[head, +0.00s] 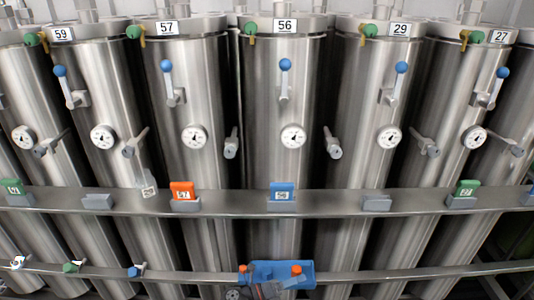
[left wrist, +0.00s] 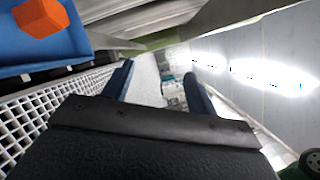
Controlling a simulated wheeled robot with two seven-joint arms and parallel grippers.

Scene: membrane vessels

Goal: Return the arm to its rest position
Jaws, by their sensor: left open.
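My left gripper (left wrist: 158,82) shows in the left wrist view with its two blue-tipped fingers spread apart and nothing between them. In the head view, a grey part that seems to belong to my left arm shows low at the bottom edge, in front of a blue tray (head: 307,277). The tray also shows in the left wrist view (left wrist: 75,52), to the upper left of the fingers and apart from them. An orange block (left wrist: 41,17) lies in it there. My right gripper is not in view.
Steel vessels, including vessel 56 (head: 283,130), stand in a row with blue-handled valves and gauges. A rail (head: 335,204) crosses them, carrying an orange tag (head: 182,190), a blue tag (head: 282,190) and a green tag (head: 467,187). White grating (left wrist: 35,117) lies beside the gripper.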

